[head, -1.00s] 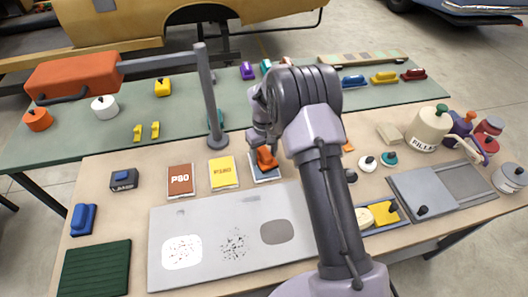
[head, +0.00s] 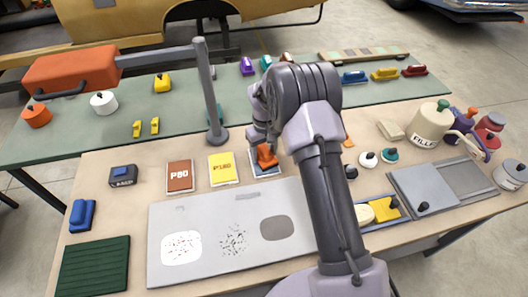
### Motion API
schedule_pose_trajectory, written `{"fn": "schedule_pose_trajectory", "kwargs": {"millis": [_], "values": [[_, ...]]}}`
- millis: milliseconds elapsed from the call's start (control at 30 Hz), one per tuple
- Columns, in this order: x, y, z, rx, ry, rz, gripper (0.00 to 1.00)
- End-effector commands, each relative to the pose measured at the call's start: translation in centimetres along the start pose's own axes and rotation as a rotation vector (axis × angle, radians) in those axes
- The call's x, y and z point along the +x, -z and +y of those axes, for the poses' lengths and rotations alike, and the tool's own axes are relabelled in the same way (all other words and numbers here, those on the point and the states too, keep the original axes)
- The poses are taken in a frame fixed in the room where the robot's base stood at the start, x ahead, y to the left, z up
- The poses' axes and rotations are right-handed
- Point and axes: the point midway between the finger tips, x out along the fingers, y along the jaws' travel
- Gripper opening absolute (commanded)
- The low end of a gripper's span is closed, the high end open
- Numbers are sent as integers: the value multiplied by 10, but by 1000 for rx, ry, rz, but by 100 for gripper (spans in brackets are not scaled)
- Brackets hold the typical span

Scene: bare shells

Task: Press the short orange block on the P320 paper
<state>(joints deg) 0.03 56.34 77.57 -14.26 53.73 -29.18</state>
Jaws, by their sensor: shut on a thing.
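The short orange block (head: 267,157) is at my gripper (head: 261,144), which is shut on it. The block is over a blue-and-white paper (head: 256,173), apparently touching it. That paper is the third in a row, right of a brown paper marked P80 (head: 180,187) and a yellow paper marked P180 (head: 222,179). My gripper and the block cover the third paper's label, so I cannot read P320 on it. My arm hides part of the area to its right.
A grey panel (head: 205,215) with marked patches lies in front of the papers. A grey post (head: 209,90) stands behind the yellow paper. A green ribbed mat (head: 95,266) lies front left.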

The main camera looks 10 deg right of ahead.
Motion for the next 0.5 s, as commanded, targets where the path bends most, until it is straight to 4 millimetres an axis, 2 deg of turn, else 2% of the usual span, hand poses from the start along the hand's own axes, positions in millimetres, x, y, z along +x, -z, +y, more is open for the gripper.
{"fn": "schedule_pose_trajectory", "kwargs": {"millis": [500], "values": [[7,0,0,0,0,0,0]]}}
